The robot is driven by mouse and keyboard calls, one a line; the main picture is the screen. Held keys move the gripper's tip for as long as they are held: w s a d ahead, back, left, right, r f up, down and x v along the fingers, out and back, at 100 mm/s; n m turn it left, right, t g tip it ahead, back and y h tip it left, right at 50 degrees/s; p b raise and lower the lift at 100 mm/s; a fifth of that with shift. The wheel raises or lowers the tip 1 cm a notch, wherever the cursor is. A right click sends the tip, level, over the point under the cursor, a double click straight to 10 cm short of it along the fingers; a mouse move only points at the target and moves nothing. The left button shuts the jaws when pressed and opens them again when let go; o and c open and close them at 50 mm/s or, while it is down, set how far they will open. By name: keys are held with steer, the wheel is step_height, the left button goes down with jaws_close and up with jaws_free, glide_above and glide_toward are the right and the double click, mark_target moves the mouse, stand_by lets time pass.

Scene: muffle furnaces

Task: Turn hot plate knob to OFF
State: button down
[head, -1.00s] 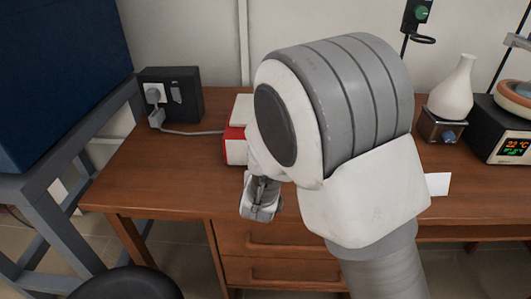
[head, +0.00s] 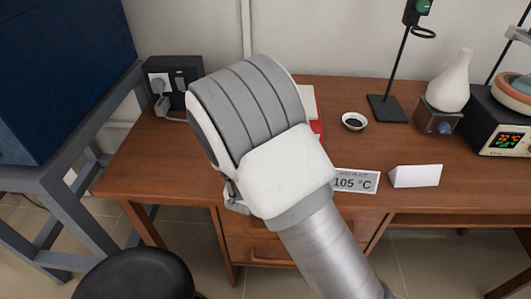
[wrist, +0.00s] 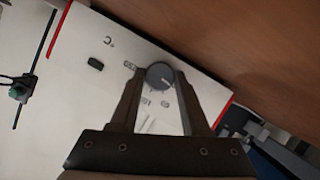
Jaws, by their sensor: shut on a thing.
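The hot plate's round dark knob (wrist: 160,75) sits on its white front panel (wrist: 85,100) in the wrist view. My gripper (wrist: 160,82) has one finger on each side of the knob and is shut on it. A light pointer line on the knob points toward the right of that view. Small marks lie around the knob, too small to read. In the head view my arm hides most of the hot plate (head: 318,128); only a white and red edge shows.
A card reading 105 °C (head: 355,181) and a blank white card (head: 415,177) stand near the desk's front. A small bowl (head: 354,122), a stand (head: 387,108) and a white flask (head: 452,80) are behind. A black outlet box (head: 186,75) stands at left. A stool (head: 130,285) is below.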

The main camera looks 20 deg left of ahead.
steer(key=shift+c, duration=1.8)
jaws_free()
steer(key=p+v, duration=0.3)
steer(key=v, duration=1.4)
steer(key=shift+s+r, duration=0.15)
